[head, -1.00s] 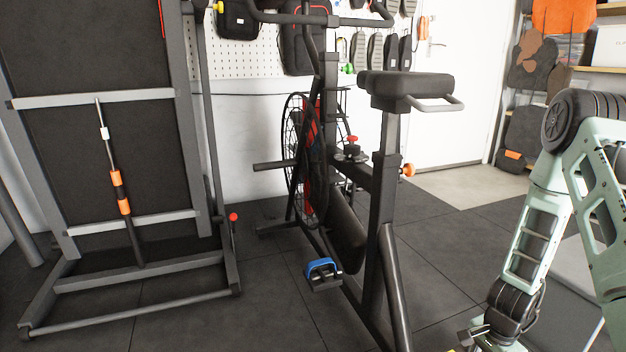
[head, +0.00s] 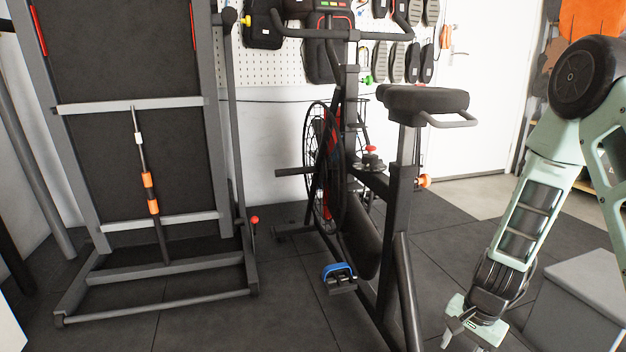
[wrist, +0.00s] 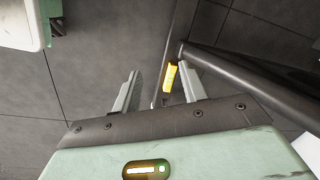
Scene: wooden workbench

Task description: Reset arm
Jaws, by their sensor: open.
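My pale green arm comes down at the right of the head view. My gripper (head: 447,338) hangs low there, to the right of the exercise bike's frame. In the wrist view its two fingers (wrist: 160,85) stand apart with nothing held between them. Beyond them are the dark floor and a yellow piece (wrist: 171,79) by a dark bar; I cannot tell whether it belongs to the bike.
The exercise bike (head: 398,215) with a blue pedal (head: 337,271) stands in the middle. A folded treadmill (head: 140,155) is at the left. A grey box (head: 580,300) sits on the floor at the right. Dark floor between treadmill and bike is open.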

